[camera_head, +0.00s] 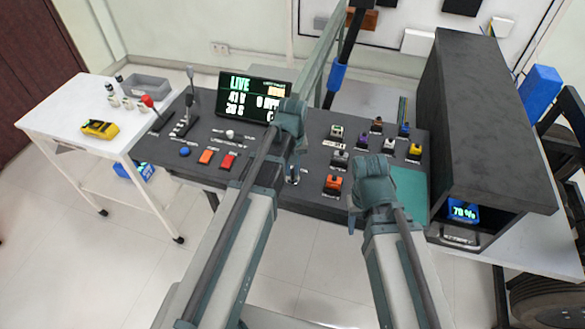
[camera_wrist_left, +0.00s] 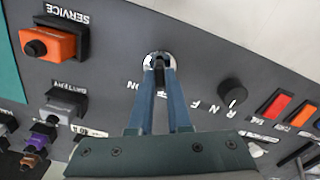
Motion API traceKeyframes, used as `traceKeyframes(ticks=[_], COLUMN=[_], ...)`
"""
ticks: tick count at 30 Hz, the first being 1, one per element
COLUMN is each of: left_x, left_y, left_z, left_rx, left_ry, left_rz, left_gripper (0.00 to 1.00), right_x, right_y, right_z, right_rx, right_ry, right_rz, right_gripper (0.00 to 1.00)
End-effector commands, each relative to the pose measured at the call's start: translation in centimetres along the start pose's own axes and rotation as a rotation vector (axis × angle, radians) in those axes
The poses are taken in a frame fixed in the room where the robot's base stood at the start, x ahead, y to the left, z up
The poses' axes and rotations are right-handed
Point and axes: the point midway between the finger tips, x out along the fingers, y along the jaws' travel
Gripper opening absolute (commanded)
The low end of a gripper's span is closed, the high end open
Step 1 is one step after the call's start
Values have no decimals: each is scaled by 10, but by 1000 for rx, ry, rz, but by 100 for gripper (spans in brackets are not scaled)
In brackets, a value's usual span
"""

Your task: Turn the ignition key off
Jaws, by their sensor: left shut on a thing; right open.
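The ignition switch (camera_wrist_left: 160,58) shows in the left wrist view as a round silver ring on the dark panel, with an "ON" label beside it. My left gripper (camera_wrist_left: 159,72) is shut at the ring, its fingertips closed on the key, which they mostly hide. In the head view my left gripper (camera_head: 291,165) reaches down to the middle of the console, and its wrist covers most of the switch. My right gripper (camera_head: 372,178) is open above the right part of the console, near the green mat; its fingertips are hard to make out.
A display (camera_head: 254,97) reads "LIVE". A black R-N-F knob (camera_wrist_left: 232,92) and an orange "SERVICE" connector (camera_wrist_left: 48,43) flank the switch. Several coloured connectors sit to the right, by a green mat (camera_head: 411,190) and a dark cabinet (camera_head: 485,120). A white table (camera_head: 75,120) stands left.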

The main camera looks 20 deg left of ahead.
Motion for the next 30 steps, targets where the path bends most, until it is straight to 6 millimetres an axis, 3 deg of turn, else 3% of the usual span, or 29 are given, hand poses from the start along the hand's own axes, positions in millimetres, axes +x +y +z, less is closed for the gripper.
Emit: traceKeyframes(ticks=[10,25,26,30], left_x=[0,0,0,0], left_y=[0,0,0,0], left_z=[0,0,0,0], left_rx=[-105,-120,-119,-119], left_ry=[0,0,0,0], left_rz=[0,0,0,0], left_gripper=[0,0,22,46], right_x=[0,0,0,0], right_y=[0,0,0,0], right_z=[0,0,0,0], right_rx=[0,0,0,0], right_ry=[0,0,0,0], right_rz=[0,0,0,0], right_gripper=[50,50,50,50])
